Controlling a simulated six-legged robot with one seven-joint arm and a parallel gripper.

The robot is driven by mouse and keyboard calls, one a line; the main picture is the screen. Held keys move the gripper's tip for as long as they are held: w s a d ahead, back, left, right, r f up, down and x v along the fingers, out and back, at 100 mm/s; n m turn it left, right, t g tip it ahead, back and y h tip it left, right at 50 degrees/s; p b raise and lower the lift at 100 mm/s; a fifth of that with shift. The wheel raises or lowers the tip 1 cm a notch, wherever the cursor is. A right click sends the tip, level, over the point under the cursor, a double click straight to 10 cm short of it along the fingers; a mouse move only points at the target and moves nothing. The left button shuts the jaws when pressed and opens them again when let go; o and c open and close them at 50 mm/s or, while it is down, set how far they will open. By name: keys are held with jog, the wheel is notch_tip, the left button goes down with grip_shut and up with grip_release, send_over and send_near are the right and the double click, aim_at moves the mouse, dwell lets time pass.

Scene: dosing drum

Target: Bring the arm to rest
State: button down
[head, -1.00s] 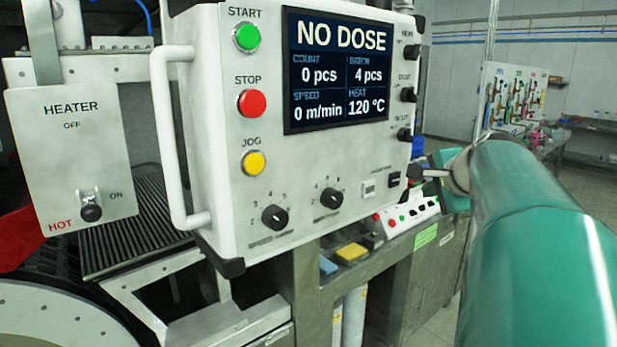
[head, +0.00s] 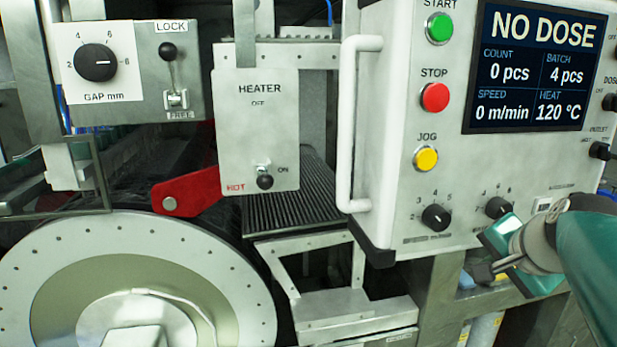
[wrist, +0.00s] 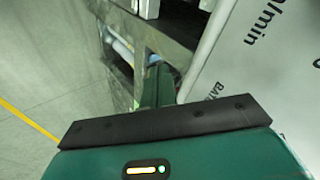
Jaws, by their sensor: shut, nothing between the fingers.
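My arm (head: 592,250) reaches in from the right edge of the head view. My gripper (head: 480,275) shows at its end, in front of the lower right part of the white control panel (head: 390,140); I cannot tell how far apart they are. In the wrist view my gripper (wrist: 157,88) is shut with nothing in it. The panel shows there at a slant on the right (wrist: 265,70), with its lettering sideways. The panel screen (head: 530,70) reads NO DOSE, 0 pcs, batch 4 pcs, 0 m/min and 120 °C.
The panel's white handle (head: 352,130) sticks out at its left. A heater box (head: 258,130), a gap dial (head: 98,62), a red lever (head: 190,190) and a large drum (head: 215,262) stand further left. Open floor (wrist: 45,75) with a yellow line shows in the wrist view.

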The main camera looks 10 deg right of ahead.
jog(key=s+a+f+n+g, duration=0.1)
jog(key=s+a+f+n, duration=0.3)
jog(key=a, duration=0.6)
jog(key=s+a+f+n+g+y, duration=0.1)
jog(key=s+a+f+n+g, duration=0.1)
jog(key=s+a+f+n, duration=0.3)
jog(key=a+f+n, duration=0.4)
jog(key=shift+s+a+f+y, duration=0.15)
jog(key=shift+s+a+y, duration=0.15)
jog(key=shift+a, duration=0.05)
dwell(0.7)
